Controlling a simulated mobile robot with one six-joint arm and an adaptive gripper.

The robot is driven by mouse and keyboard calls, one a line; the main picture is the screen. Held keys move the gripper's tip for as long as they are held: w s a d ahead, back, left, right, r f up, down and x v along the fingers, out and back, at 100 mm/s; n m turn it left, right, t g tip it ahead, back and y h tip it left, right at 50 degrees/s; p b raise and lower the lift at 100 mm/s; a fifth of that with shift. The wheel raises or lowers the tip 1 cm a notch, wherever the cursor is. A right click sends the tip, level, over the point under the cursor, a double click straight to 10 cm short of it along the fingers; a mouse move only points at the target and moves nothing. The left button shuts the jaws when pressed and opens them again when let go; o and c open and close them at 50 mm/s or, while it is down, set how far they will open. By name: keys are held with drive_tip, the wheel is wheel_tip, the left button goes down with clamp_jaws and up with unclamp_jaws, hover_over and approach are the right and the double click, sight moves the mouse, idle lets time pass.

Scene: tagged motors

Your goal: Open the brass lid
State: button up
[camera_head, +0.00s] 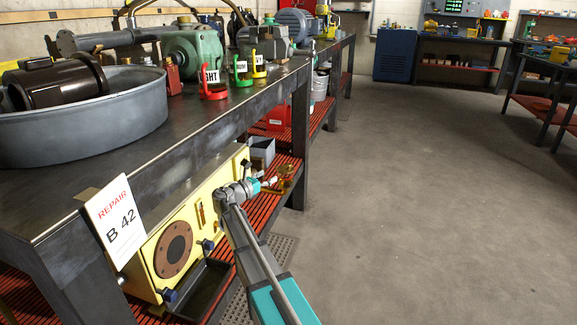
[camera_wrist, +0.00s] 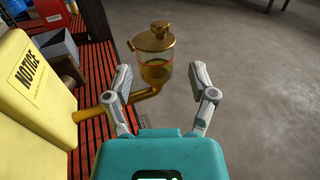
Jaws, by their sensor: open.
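The brass lid (camera_wrist: 158,36) sits closed on top of a glass oiler cup (camera_wrist: 154,70) with amber liquid in it. A bent brass pipe (camera_wrist: 145,95) joins the cup from the yellow housing at the left. In the head view the brass cup (camera_head: 286,173) is small, just beyond my gripper (camera_head: 262,184). In the wrist view my gripper (camera_wrist: 166,91) is open and empty, its fingers apart. The cup stands ahead of the fingertips and slightly left of the middle between them; the lid is farther ahead.
The yellow housing (camera_head: 190,222) with a NOTICE label (camera_wrist: 32,77) stands on the red slatted lower shelf (camera_wrist: 92,75). A grey bin (camera_head: 262,151) stands behind it. The dark bench top (camera_head: 150,160) overhangs the shelf. Open floor (camera_head: 420,220) lies to the right.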

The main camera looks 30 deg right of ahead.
sight(286, 165)
drive_tip(key=x, duration=1.1)
drive_tip(key=shift+w+d, duration=0.1)
drive_tip(key=shift+d, duration=0.25)
clamp_jaws()
